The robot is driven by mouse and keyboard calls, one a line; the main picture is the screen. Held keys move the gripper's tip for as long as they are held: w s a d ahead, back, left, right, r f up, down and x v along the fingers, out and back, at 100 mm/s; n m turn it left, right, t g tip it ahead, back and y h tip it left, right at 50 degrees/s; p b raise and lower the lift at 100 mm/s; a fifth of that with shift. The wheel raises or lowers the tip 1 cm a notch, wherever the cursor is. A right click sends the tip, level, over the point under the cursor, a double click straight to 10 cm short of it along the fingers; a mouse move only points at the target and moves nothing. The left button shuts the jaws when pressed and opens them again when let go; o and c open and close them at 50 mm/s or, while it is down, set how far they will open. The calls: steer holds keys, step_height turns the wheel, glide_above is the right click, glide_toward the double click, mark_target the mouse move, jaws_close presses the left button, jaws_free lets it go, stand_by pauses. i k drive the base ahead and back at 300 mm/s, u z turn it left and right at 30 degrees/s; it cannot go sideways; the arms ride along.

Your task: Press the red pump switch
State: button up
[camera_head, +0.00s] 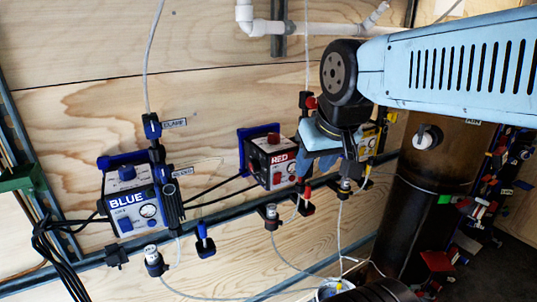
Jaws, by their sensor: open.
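The box's right side is partly hidden.
A blue pump box (120,217) with a gauge and blue clamps hangs to the left. Red-handled valves (306,207) and hoses lie close to my gripper. A brown cylinder (425,220) stands to the right. The wall above the boxes is mostly clear.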

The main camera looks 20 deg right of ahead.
mark_target(277, 177)
steer(key=z, duration=1.4)
steer(key=k, duration=0.35)
steer(key=u, duration=1.2)
